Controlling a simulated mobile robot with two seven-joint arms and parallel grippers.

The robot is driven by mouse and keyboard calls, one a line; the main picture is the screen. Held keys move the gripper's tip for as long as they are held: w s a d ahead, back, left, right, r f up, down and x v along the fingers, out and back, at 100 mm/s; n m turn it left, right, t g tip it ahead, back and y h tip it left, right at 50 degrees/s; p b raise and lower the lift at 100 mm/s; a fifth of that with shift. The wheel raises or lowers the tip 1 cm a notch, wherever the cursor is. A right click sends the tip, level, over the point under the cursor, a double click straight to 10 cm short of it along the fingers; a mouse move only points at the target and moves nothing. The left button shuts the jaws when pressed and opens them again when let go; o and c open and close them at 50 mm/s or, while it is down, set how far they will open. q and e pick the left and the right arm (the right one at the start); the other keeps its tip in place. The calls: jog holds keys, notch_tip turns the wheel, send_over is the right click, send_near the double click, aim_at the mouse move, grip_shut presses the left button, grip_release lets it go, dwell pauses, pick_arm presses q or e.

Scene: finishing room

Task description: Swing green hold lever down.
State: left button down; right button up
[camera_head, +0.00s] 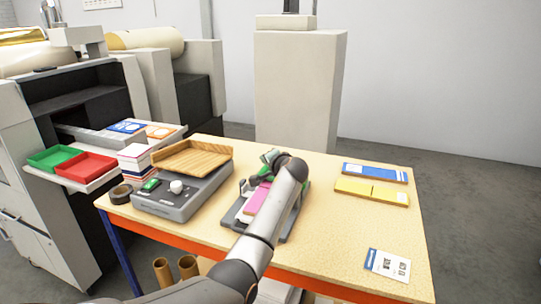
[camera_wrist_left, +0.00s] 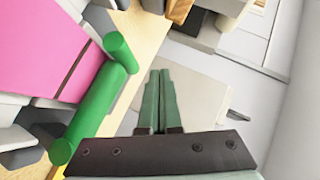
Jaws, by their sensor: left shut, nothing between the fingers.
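The green hold lever (camera_wrist_left: 95,105) is a round green bar with a thicker cylinder at its upper end. It stands beside a pink block (camera_wrist_left: 50,40) in the left wrist view. In the head view, the pink block (camera_head: 257,201) lies in a grey device (camera_head: 287,232) on the table, largely covered by my arm. My left gripper (camera_head: 268,156) is over the far side of that device. In the wrist view its green fingers (camera_wrist_left: 161,98) are together and empty, to the right of the lever, with a visible gap. My right gripper is out of view.
A grey control box (camera_head: 180,205) with a wooden tray (camera_head: 192,156) stands left of the device. Blue (camera_head: 375,172) and yellow (camera_head: 371,191) packs and a printed card (camera_head: 387,264) lie on the right. The table (camera_head: 340,240) is otherwise clear there.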

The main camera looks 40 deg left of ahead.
aim_at(261, 174)
pick_arm(q)
jog(key=shift+s+a+f+b, duration=0.1)
jog(key=shift+a+f+b, duration=0.2)
jog(key=shift+f, duration=0.45)
jog(key=shift+s+a+f+b, duration=0.15)
jog(key=shift+a+f, duration=0.1)
jog(key=shift+f, duration=0.5)
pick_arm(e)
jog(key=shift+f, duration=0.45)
